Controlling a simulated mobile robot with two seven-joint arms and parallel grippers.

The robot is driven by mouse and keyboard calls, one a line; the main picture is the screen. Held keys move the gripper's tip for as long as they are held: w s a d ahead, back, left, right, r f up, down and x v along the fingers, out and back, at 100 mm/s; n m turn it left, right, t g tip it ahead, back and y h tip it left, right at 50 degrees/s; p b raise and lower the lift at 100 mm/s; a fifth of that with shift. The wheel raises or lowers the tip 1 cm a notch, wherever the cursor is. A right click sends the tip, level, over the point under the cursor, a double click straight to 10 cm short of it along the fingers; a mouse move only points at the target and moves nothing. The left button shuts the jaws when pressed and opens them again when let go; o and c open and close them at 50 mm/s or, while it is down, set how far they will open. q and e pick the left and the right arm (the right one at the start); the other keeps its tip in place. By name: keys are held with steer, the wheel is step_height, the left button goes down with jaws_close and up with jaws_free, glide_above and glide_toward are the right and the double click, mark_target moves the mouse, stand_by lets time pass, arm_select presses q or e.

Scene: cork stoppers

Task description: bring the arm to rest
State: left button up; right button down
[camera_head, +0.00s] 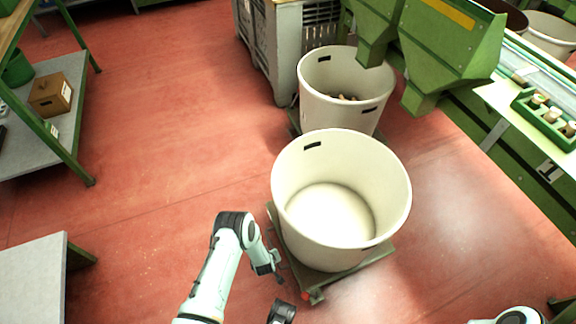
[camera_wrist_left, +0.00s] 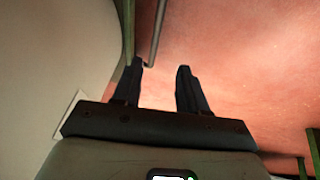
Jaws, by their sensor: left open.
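My left arm (camera_head: 212,272) comes in from the bottom of the head view, and its gripper (camera_head: 277,279) is beside the front left of the near cream bin (camera_head: 290,215), apart from it as far as I can tell. A pale wall fills the left of that view. A white part of my right arm (camera_head: 515,316) shows at the bottom right; its gripper is out of view.
The near bin looks empty and stands on a green dolly (camera_head: 318,282). A second bin (camera_head: 325,108) behind it holds some corks (camera_head: 345,97). A green hopper (camera_head: 450,40) overhangs at the right. A grey table (camera_head: 35,285) is at lower left. Red floor is clear between.

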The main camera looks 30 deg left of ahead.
arm_select(q)
steer(key=s+d+r+m+g+h, duration=0.25)
steer(key=s+d+r, duration=0.35)
steer(key=s+r, duration=0.3)
steer(key=s+d+r+m+g+h, duration=0.1)
steer(key=s+d+r+m+h, duration=0.3)
steer(key=s+r, duration=0.45)
steer(key=s+d+r+g+p, duration=0.1)
steer(key=s+r+p, duration=0.1)
steer(key=r+p, duration=0.6)
steer(key=s+d+r+g+p, duration=0.1)
steer(key=s+d+r+p, duration=0.1)
steer(key=r+p, duration=0.6)
steer(key=shift+d+r+y+p, duration=0.25)
steer(key=shift+r+y+p, duration=0.15)
steer(key=shift+y+p, duration=0.1)
arm_select(e)
steer(key=s+a+r+g, duration=0.1)
steer(key=s+r, duration=0.1)
steer(key=r, duration=0.6)
steer(key=s+a+r+g, duration=0.1)
steer(key=s+r, duration=0.1)
steer(key=r, duration=0.7)
steer(key=shift+s+a+n+y, duration=0.15)
steer(key=shift+s+n+y, duration=0.15)
steer(key=shift+y, duration=0.1)
arm_select(q)
steer(key=shift+s, duration=0.15)
arm_select(e)
steer(key=shift+s+f, duration=0.1)
